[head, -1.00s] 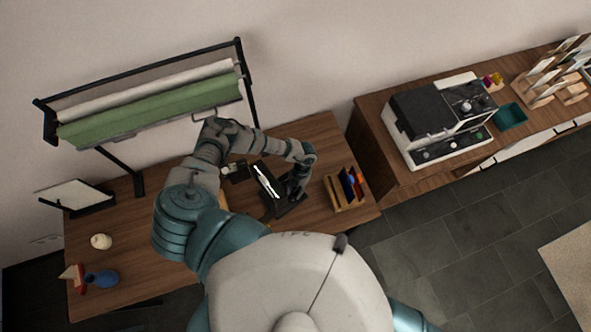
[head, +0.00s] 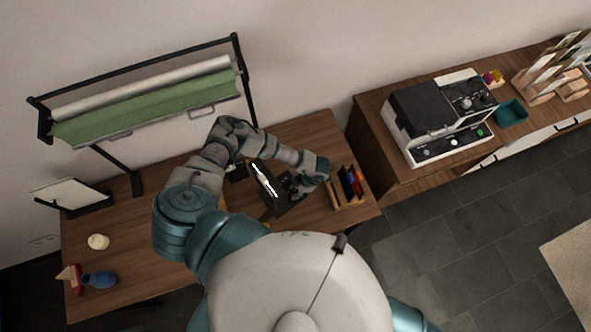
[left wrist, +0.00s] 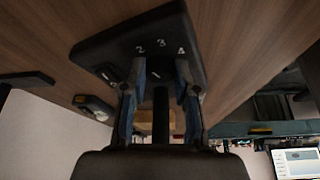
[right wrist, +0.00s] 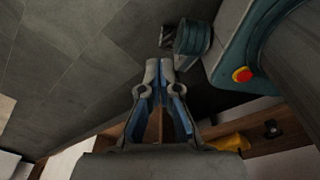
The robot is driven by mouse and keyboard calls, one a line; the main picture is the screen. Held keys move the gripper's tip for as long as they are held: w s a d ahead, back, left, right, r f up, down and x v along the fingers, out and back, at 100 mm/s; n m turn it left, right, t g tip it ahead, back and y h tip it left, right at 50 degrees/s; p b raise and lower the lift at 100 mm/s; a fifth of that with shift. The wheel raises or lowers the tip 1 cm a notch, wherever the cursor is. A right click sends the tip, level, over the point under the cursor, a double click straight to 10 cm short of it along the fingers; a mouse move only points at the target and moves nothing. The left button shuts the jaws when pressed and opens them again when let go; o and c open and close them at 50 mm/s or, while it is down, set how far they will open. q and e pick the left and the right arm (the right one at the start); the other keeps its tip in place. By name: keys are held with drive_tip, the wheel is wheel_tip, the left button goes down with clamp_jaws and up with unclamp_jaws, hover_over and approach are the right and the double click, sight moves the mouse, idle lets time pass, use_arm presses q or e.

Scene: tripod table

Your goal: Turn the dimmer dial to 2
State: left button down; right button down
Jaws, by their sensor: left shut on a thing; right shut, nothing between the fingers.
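The dimmer shows in the left wrist view as a black plate (left wrist: 110,48) with white numerals; 2, 3 and 4 read clearly along its far edge. My left gripper (left wrist: 160,78) is over the plate, its fingers shut on the dark dial, which they largely hide. In the head view my left gripper (head: 297,186) is at the dark dimmer, right of a lit white strip (head: 264,180). My right gripper (right wrist: 159,75) is shut and empty above the floor.
A wooden organizer (head: 347,188) with coloured items stands close right of my left wrist. A rack with a green roll (head: 150,112) stands at the table's back. A white ball (head: 98,242) and blue vase (head: 99,280) are at the left.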

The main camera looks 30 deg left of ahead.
use_arm(q)
drive_tip(key=shift+m+y, duration=0.3)
drive_tip(key=shift+m, duration=0.6)
drive_tip(key=shift+t, duration=0.3)
drive_tip(key=c, duration=0.9)
unclamp_jaws()
drive_tip(key=shift+s, duration=0.1)
drive_tip(key=shift+o, duration=0.2)
drive_tip(key=v, duration=1.2)
drive_tip(key=shift+a, duration=0.1)
